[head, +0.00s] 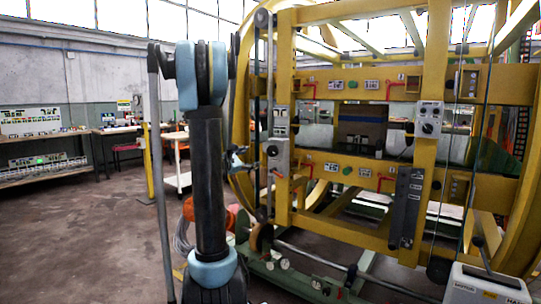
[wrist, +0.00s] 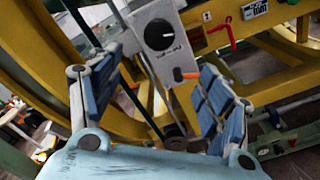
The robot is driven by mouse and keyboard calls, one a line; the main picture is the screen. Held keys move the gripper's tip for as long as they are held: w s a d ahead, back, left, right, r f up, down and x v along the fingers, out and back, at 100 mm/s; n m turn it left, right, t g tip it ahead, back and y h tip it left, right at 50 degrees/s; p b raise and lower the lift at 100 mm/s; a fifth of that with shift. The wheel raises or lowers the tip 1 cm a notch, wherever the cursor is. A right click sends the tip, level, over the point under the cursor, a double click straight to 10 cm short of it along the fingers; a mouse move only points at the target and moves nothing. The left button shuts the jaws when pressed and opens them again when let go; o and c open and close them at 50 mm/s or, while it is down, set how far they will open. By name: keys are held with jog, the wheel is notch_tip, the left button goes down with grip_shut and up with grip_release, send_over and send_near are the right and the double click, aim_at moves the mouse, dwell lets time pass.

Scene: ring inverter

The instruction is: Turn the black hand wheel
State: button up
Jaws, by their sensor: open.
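A black round knob (wrist: 159,34) with a pale mark sits on a grey control box (wrist: 165,50) in the wrist view. It is the closest match to the black hand wheel, but I cannot be sure it is that. The box also shows in the head view (head: 279,157), on the left post of the yellow frame. My gripper (wrist: 160,62) is open and empty, its blue-grey fingers spread on either side of the box's lower part. The knob lies beyond the fingertips, apart from them. In the head view my gripper (head: 238,160) is largely hidden by my arm.
The large yellow ring frame (head: 440,35) carries several red handles and another grey box (head: 429,120). An orange-tipped lever (wrist: 186,75) juts out below the knob. A green base (head: 290,275) runs low in front. The floor at the left (head: 80,230) is clear.

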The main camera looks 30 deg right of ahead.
aim_at(270, 152)
jog(key=x, duration=1.7)
jog(key=shift+w+d+r, duration=0.15)
jog(key=shift+w+d, duration=0.1)
jog(key=shift+w, duration=0.05)
jog(key=c, duration=1.1)
